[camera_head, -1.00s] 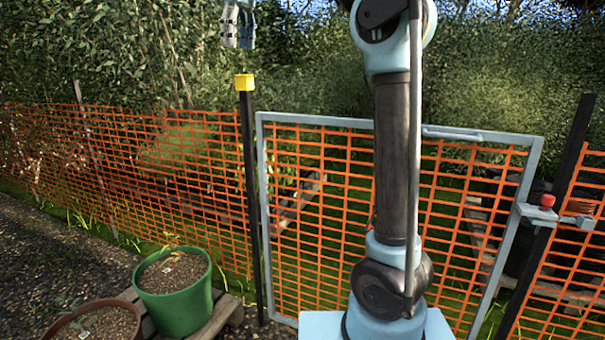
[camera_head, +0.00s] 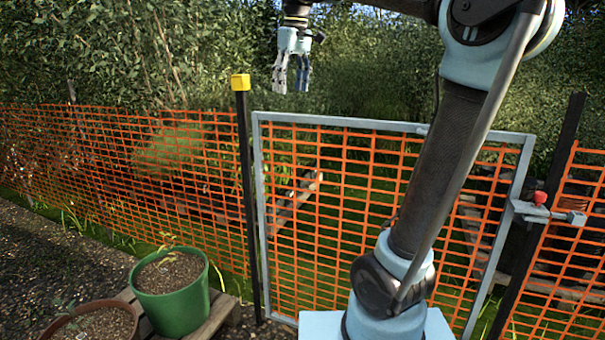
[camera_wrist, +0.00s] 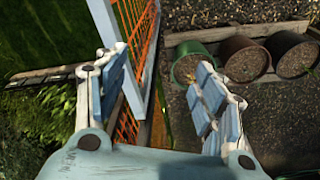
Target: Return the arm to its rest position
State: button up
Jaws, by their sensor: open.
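My gripper (camera_head: 292,74) hangs fingers-down at the upper middle of the head view, above the top rail of the gate and right of the yellow-capped post. It is open and empty. In the wrist view my gripper (camera_wrist: 155,90) shows its two blue-and-white fingers spread apart, with the gate's rail and orange mesh and the ground between and below them. My arm leans up to the right from its base in the head view, and its upper link runs left to the gripper.
A grey-framed gate (camera_head: 340,123) with orange mesh stands ahead, its latch with a red knob (camera_head: 540,198) at right. A yellow-capped post (camera_head: 241,82) stands left of it. A green pot (camera_head: 178,310) and a brown pot (camera_head: 70,326) stand at lower left. Dense hedge lies behind.

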jog(key=s+d+f+m, duration=0.2)
jog(key=s+d+f, duration=0.2)
jog(key=d+f, duration=0.4)
jog(key=s+d+f+m, duration=0.2)
jog(key=s+d+f, duration=0.3)
jog(key=f, duration=0.5)
jog(key=s+d+f+m, duration=0.2)
jog(key=s+d+f, duration=0.2)
jog(key=f, duration=0.8)
jog(key=s+d+f+m+t+h, duration=0.1)
jog(key=s+d+f+m, duration=0.1)
jog(key=s+d+f, duration=0.3)
jog(key=s+f, duration=0.3)
jog(key=f, duration=0.4)
jog(key=shift+s+d+f+m, duration=0.15)
jog(key=shift+s+f+m, duration=0.1)
jog(key=shift+m, duration=0.15)
jog(key=shift+w+f, duration=0.2)
jog(key=shift+w, duration=0.25)
